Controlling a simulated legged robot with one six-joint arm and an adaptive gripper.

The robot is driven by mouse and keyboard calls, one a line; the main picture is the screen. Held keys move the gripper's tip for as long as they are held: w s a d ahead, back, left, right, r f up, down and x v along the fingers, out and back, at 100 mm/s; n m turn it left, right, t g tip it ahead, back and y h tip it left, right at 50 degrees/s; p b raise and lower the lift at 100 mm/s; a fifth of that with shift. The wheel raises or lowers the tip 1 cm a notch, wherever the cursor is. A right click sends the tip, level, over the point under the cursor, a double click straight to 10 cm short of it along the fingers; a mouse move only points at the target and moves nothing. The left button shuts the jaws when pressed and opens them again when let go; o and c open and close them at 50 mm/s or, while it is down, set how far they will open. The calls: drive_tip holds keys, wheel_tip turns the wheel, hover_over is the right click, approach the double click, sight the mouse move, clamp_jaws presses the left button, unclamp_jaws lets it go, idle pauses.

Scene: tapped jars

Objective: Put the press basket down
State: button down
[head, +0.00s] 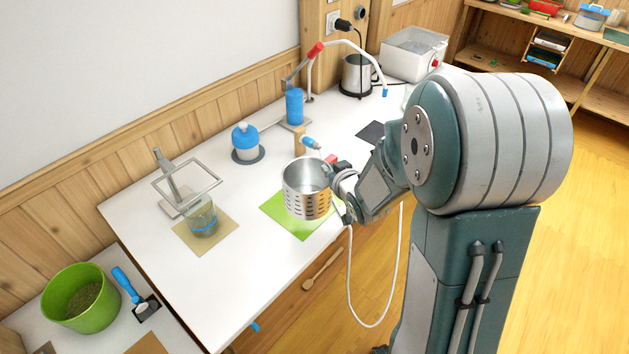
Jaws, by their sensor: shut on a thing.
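The press basket (307,191) is a silver metal cylinder with rows of slots in its side. It is upright over the green mat (275,213) on the white table. My gripper (338,186) is shut on the right side of the basket; its fingertips are partly hidden by the basket and my own wrist. I cannot tell whether the basket's base touches the mat. The basket and arm hide the mat's right part.
A glass jar (203,219) stands on a tan mat (181,240) under a grey frame (188,180) to the left. A blue-topped jar (246,143) stands behind. A green tub (78,299) is at lower left. The table's front left is clear.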

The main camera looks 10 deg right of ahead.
sight(331, 161)
drive_tip(key=w, duration=0.1)
drive_tip(key=w+f, duration=0.1)
drive_tip(key=w+d, duration=0.1)
drive_tip(key=shift+w+f, duration=0.35)
drive_tip(key=w+f, duration=0.1)
drive_tip(key=f, duration=0.2)
drive_tip(key=w+f, duration=0.2)
drive_tip(key=f, duration=0.1)
drive_tip(key=w+f, duration=0.1)
drive_tip(key=f, duration=0.1)
drive_tip(key=shift+w+a+f, duration=0.2)
drive_tip(key=shift+w+f, duration=0.15)
drive_tip(key=shift+f, duration=0.05)
drive_tip(key=shift+a, duration=0.15)
drive_tip(key=c, duration=0.8)
unclamp_jaws()
drive_tip(key=shift+a+f, duration=0.1)
drive_tip(key=shift+a, duration=0.05)
drive_tip(key=shift+o, duration=0.2)
